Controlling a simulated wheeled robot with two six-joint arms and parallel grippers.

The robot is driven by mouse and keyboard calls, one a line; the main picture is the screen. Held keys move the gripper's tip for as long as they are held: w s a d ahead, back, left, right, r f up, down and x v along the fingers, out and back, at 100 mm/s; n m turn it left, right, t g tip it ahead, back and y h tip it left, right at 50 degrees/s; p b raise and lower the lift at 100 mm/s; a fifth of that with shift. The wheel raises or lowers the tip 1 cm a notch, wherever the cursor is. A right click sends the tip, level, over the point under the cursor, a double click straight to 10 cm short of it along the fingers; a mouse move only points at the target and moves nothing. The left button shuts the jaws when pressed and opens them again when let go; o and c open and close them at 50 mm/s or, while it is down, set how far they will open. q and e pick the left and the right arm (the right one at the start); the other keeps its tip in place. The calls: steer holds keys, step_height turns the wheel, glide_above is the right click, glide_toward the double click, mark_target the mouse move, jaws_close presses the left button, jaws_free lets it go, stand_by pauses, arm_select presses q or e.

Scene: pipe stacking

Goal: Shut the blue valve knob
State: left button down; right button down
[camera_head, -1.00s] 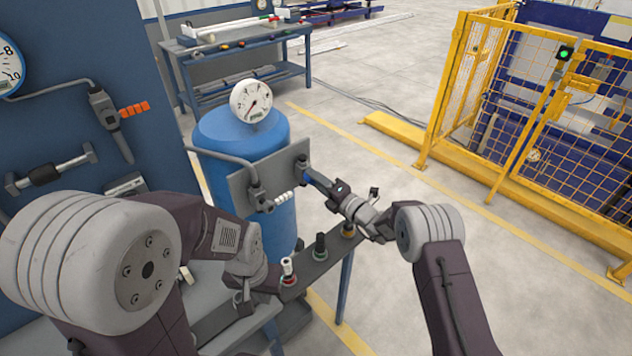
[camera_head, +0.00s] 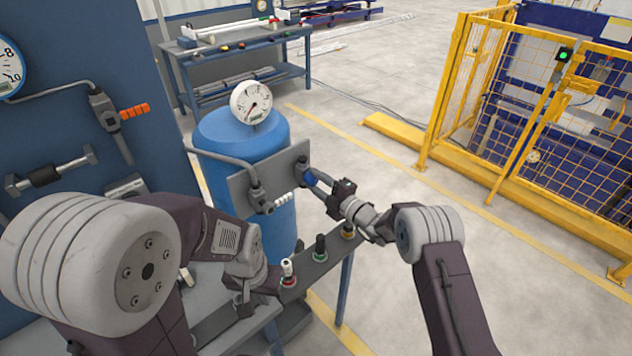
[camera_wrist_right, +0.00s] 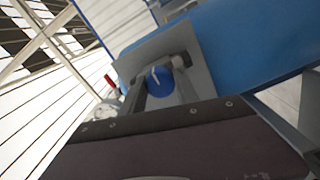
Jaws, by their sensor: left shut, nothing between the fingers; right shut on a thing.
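The blue valve knob (camera_head: 309,177) is on the right side of the grey plate (camera_head: 246,182) in front of the blue tank. My right gripper (camera_head: 316,181) reaches it from the right and is shut on it. In the right wrist view the round blue knob (camera_wrist_right: 158,84) sits between the two fingers of the gripper (camera_wrist_right: 160,78), its white mark pointing up and slightly left. My left gripper (camera_head: 244,305) is shut and empty at the lower middle, beside the button panel, partly hidden by its own arm.
A white-handled valve (camera_head: 283,199) is on the same plate, left of the blue knob. A round gauge (camera_head: 251,102) tops the blue tank (camera_head: 225,132). A panel with several buttons (camera_head: 320,245) stands below. A yellow fence (camera_head: 520,120) is at right, with open floor between.

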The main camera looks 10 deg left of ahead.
stand_by(0.4)
steer(key=c, duration=0.9)
jaws_free()
steer(key=shift+d, duration=0.1)
steer(key=v, duration=0.9)
steer(key=shift+b, duration=0.4)
